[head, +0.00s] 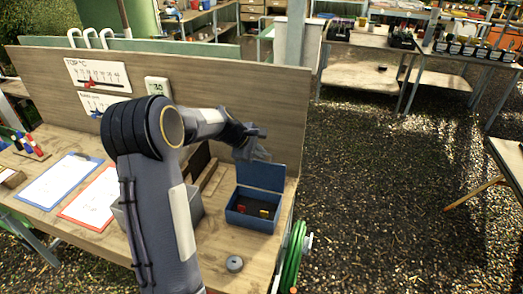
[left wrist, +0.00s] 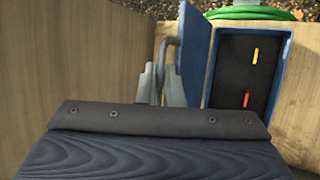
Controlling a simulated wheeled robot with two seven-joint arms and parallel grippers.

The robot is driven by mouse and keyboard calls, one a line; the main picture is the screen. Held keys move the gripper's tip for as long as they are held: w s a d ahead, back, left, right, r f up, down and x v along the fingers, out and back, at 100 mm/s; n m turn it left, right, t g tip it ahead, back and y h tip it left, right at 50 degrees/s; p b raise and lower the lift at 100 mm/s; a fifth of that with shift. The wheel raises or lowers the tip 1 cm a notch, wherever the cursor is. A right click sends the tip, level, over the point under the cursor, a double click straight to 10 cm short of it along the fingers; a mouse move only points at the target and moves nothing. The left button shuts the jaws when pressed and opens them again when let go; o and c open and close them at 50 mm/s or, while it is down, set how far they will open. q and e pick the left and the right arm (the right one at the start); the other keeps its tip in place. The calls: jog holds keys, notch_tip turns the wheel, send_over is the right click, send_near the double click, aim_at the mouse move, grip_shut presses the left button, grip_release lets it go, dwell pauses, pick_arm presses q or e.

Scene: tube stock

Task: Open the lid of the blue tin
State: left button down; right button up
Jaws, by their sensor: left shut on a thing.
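The blue tin (head: 253,219) stands on the workbench near its right end. Its blue lid (head: 262,177) stands up steeply at the back edge, so the inside shows. A red piece (head: 241,208) and a yellow piece (head: 264,213) lie in it. In the left wrist view the open tin (left wrist: 283,75) is at the right, with the lid (left wrist: 196,55) seen nearly edge-on. My left gripper (left wrist: 164,88) is shut on a grey bent handle (left wrist: 169,48) beside the lid's outer face. In the head view this gripper (head: 259,152) is behind the lid's top; the handle is hidden there.
A wooden back panel (head: 285,110) rises close behind the gripper. A grey round piece (head: 234,263) lies in front of the tin. A grey bin (head: 190,206) stands left of it, partly behind my arm. A green hose (head: 292,255) hangs at the bench's right end.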

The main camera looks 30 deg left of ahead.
pick_arm(q)
jog(key=shift+s+d+f, duration=0.15)
jog(key=shift+s+f, duration=0.05)
jog(key=shift+f, duration=0.2)
jog(key=c, duration=1.6)
grip_release()
jog(key=shift+o, duration=0.2)
jog(key=b+v, duration=0.1)
jog(key=v, duration=0.7)
jog(key=shift+w+r, duration=0.25)
jog(key=shift+r, duration=0.2)
pick_arm(e)
jog(key=shift+f, duration=0.7)
